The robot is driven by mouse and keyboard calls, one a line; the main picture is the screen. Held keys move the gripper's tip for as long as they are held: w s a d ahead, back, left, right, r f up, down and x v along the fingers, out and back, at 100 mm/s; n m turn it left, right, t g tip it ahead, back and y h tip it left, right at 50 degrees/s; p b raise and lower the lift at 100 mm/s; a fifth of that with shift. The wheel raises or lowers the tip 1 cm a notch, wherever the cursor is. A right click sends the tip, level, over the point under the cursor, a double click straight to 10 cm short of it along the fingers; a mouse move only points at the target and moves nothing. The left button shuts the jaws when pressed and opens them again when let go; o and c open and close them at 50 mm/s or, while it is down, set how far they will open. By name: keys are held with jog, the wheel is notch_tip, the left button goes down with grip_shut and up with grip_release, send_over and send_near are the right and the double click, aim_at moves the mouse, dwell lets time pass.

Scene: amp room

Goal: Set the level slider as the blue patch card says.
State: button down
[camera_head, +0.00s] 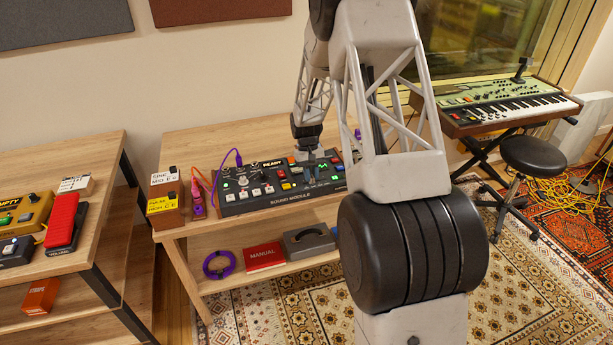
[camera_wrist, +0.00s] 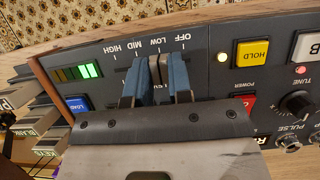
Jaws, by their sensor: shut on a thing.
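My gripper (camera_wrist: 160,72) points down at the panel of the black sound module (camera_head: 248,203). Its two blue-padded fingers are shut on the level slider's cap (camera_wrist: 155,68), one on each side. The slider's scale reads HIGH, MID, LOW, OFF from left to right in the wrist view, and the cap stands near the LOW mark. The gripper covers the lower part of the slot. A level meter (camera_wrist: 80,72) beside the scale has a bright green segment at its right end; the others are dim. I cannot make out a blue patch card in either view.
A yellow HOLD button (camera_wrist: 251,53), a blue LOAD button (camera_wrist: 77,104) and a TUNE knob (camera_wrist: 296,104) lie near the fingers. Purple and orange cables stand left of the module. A white label (camera_head: 164,177) and a yellow label (camera_head: 162,204) sit on a wooden box.

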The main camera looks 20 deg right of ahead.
jog(key=c, duration=1)
grip_release()
jog(key=shift+c, duration=0.2)
jog(key=shift+r, duration=0.15)
jog(key=v, duration=0.7)
jog(key=shift+w+r, duration=0.2)
jog(key=shift+r, duration=0.1)
jog(key=shift+s+r, duration=0.1)
